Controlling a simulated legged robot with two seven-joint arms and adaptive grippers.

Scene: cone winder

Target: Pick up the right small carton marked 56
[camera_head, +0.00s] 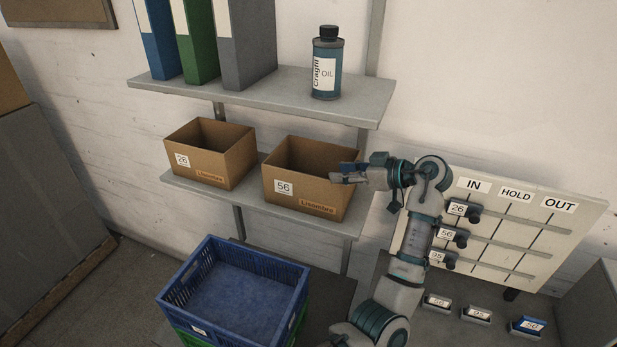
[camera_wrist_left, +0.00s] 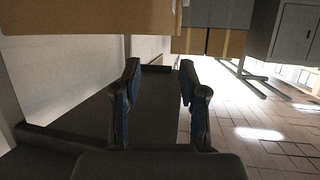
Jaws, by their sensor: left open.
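The carton marked 56 (camera_head: 328,194) is an open-topped brown box at the right end of the lower shelf, with a white number label on its front. My left gripper (camera_head: 338,173) is at the carton's right end, near its upper rim, with its fingers pointing left. In the left wrist view, the two fingers (camera_wrist_left: 160,75) are spread with nothing between them. A brown surface (camera_wrist_left: 90,16) crosses the top of that view, likely a carton. I cannot tell whether the gripper touches the carton. My right gripper is in neither view.
Carton 26 (camera_head: 208,175) stands left of carton 56 on the lower shelf (camera_head: 235,205). The upper shelf (camera_head: 270,98) holds binders and an oil bottle (camera_head: 326,65). A blue crate (camera_head: 285,265) sits below. An IN/HOLD/OUT board (camera_head: 510,225) stands at right.

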